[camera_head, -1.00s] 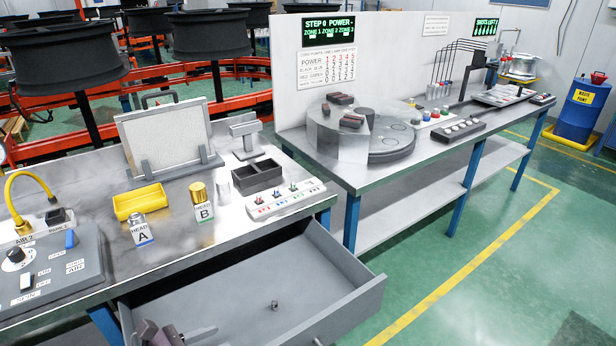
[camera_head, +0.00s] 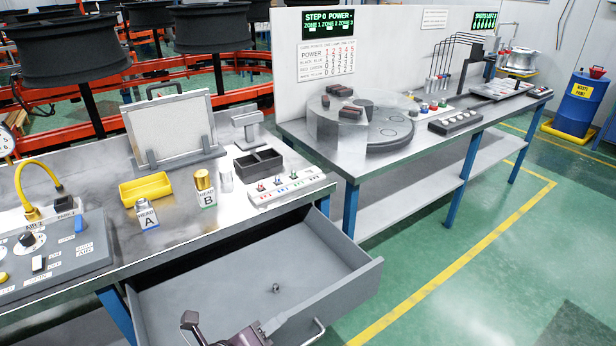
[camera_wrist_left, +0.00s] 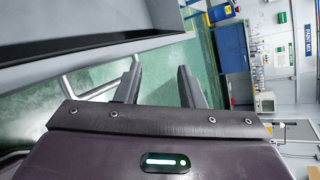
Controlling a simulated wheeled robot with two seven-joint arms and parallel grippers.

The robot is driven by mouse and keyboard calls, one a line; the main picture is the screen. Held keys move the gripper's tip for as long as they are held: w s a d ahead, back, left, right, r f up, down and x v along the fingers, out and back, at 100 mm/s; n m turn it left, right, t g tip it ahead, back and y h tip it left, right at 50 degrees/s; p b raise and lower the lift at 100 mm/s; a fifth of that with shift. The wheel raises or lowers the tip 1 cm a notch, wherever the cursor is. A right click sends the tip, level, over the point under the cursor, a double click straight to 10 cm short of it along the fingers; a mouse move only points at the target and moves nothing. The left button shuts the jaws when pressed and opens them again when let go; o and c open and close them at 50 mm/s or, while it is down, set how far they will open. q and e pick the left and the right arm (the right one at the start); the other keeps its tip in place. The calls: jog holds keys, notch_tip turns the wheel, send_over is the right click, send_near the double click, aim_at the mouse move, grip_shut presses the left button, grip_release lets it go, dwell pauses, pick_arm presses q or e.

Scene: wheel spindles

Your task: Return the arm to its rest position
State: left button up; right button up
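My left gripper (camera_head: 268,328) is at the bottom edge of the head view, in front of the pulled-out grey drawer (camera_head: 345,285) and left of its bar handle (camera_head: 318,332). In the left wrist view its two fingers (camera_wrist_left: 160,86) stand apart with nothing between them. The drawer's grey edge and handle bar (camera_wrist_left: 95,90) show beyond and left of the fingers. Whether the gripper touches the drawer cannot be told. My right gripper is not in view.
The drawer is open under the metal bench and holds a small metal part (camera_head: 276,288). On the bench are a yellow tray (camera_head: 146,188), bottles A (camera_head: 147,215) and B (camera_head: 205,190), and a black bin (camera_head: 258,162).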

pick_arm(q)
jog(key=s+a+f+n+g+y, duration=0.2)
jog(key=s+a+n+g+y, duration=0.3)
jog(key=n, duration=1)
jog(key=s+a+f+n+g+y, duration=0.15)
jog(key=s+a+n, duration=0.55)
jog(key=n, duration=0.7)
notch_tip(320, 180, down, 30)
jog(key=s+g, duration=0.2)
jog(key=s, duration=0.1)
jog(key=s+a+f+g, duration=0.1)
jog(key=s+a+f, duration=0.2)
jog(key=s+f, duration=1.4)
jog(key=shift+s+a+f+y, duration=0.2)
jog(key=shift+s+f+y, duration=0.25)
jog(key=shift+s, duration=0.55)
jog(key=shift+g, duration=0.25)
jog(key=shift+c, duration=0.2)
